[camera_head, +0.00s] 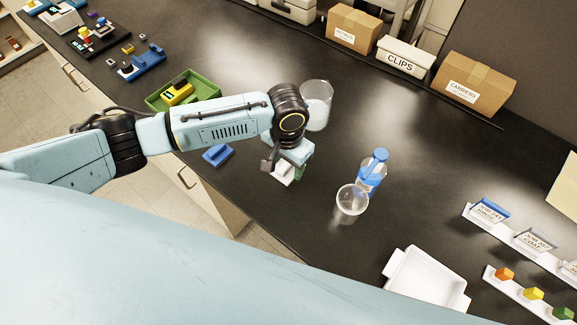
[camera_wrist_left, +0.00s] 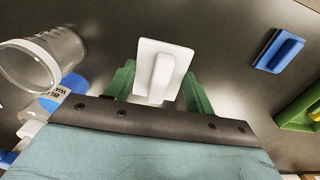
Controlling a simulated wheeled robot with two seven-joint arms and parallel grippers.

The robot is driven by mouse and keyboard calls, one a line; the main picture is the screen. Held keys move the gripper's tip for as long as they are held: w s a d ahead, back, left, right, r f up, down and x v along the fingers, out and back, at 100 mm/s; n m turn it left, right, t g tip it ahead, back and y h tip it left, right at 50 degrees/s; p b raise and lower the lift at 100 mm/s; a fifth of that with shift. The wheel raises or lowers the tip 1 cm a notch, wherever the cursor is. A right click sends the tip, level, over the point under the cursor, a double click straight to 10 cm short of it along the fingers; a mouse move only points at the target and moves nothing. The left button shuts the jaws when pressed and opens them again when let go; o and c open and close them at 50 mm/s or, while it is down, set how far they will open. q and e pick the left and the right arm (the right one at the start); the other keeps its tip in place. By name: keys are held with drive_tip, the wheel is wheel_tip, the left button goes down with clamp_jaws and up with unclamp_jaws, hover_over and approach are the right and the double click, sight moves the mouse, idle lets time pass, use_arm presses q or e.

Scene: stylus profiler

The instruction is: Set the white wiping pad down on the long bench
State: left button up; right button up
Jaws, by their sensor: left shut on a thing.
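The white wiping pad (camera_wrist_left: 160,72) is a flat white block with a raised grip on its back. It sits between the green fingers of my left gripper (camera_wrist_left: 157,95), which is shut on it. In the head view the pad (camera_head: 284,172) shows as a small white shape below my left gripper (camera_head: 287,168), over the black long bench (camera_head: 310,225). I cannot tell whether the pad touches the bench top. My right gripper is not in view.
A blue pad (camera_head: 217,155) and a green tray (camera_head: 205,88) lie to the left. A clear beaker (camera_head: 352,201), a blue-capped bottle (camera_head: 372,172) and a large beaker (camera_head: 317,104) stand to the right and behind. A white tray (camera_head: 426,279) is at the front right.

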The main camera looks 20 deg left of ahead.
sight(288, 188)
use_arm(q)
drive_tip(key=n+b, duration=0.1)
drive_tip(key=n, duration=0.2)
drive_tip(key=shift+d+r, duration=0.1)
drive_tip(key=shift+r, duration=0.1)
drive_tip(key=n, duration=0.1)
drive_tip(key=n+b, duration=0.1)
drive_tip(key=n, duration=0.1)
drive_tip(key=shift+r+n, duration=0.25)
drive_tip(key=shift+n, duration=0.05)
drive_tip(key=n, duration=0.1)
drive_tip(key=n+b, duration=0.1)
drive_tip(key=n, duration=0.1)
drive_tip(key=shift+s+r, duration=0.15)
drive_tip(key=shift+r, duration=0.15)
drive_tip(key=n, duration=0.1)
drive_tip(key=n+b, duration=0.1)
drive_tip(key=n, duration=0.1)
drive_tip(key=shift+s+d+r+n, duration=0.1)
drive_tip(key=shift+s+r+n, duration=0.05)
drive_tip(key=shift+r+n, duration=0.15)
wheel_tip(288, 188, down, 10)
drive_tip(key=shift+r, duration=0.1)
drive_tip(key=o, duration=1.4)
drive_tip(key=shift+c, duration=0.2)
